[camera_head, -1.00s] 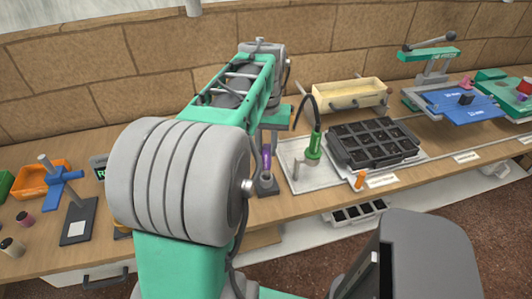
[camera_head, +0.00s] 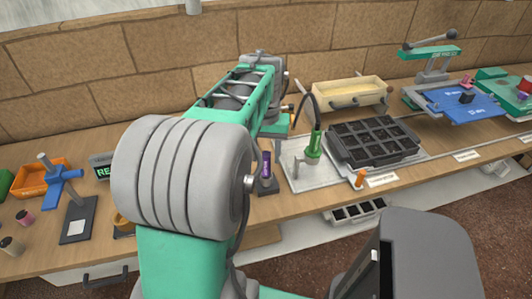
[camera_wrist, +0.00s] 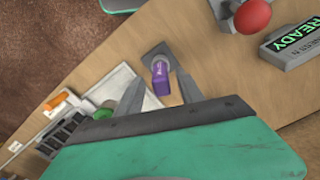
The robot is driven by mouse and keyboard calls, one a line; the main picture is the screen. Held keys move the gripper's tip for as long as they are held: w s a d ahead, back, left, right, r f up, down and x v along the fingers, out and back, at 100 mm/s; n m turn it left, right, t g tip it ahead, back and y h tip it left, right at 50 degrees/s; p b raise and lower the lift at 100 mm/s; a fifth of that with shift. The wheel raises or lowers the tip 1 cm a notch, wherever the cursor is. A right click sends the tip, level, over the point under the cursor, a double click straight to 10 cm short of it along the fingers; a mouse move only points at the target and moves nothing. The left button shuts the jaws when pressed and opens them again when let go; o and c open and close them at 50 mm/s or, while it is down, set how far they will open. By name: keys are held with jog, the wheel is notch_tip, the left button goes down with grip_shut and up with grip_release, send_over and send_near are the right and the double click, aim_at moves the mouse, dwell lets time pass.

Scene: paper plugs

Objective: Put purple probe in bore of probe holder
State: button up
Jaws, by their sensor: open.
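The purple probe (camera_head: 267,165) stands upright in the dark grey probe holder (camera_head: 267,187) on the workbench, just right of my arm's big joint in the head view. In the wrist view the purple probe (camera_wrist: 161,79) rises from the grey holder (camera_wrist: 155,53) and lies between my two finger tips. My gripper (camera_wrist: 158,88) is open, with a finger on each side of the probe and gaps visible. In the head view my fingers are mostly hidden by my arm.
A green tool (camera_head: 314,145) on a light tray stands right of the holder, beside a black compartment tray (camera_head: 372,143). An orange peg (camera_head: 360,179) stands near the bench's front edge. A READY display (camera_wrist: 297,38) and red knob (camera_wrist: 253,16) are nearby.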

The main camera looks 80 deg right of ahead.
notch_tip(320, 180, up, 12)
jog(key=w+a+f+n+t+h, duration=0.15)
jog(key=w+a+n, duration=0.25)
jog(key=w+a, duration=0.5)
jog(key=w+a+f+n+g+y, duration=0.1)
jog(key=w+a+f+n, duration=0.4)
jog(key=w, duration=0.8)
jog(key=w+a+f+n+t, duration=0.1)
jog(key=a+f+n, duration=0.2)
jog(key=a, duration=1)
jog(key=w+a+f+n+t, duration=0.1)
jog(key=w+a+f+n, duration=0.1)
jog(key=a, duration=1.1)
jog(key=shift+w+a+f+n+t, duration=0.25)
jog(key=shift+a+f+n+t, duration=0.25)
jog(key=shift+n, duration=0.7)
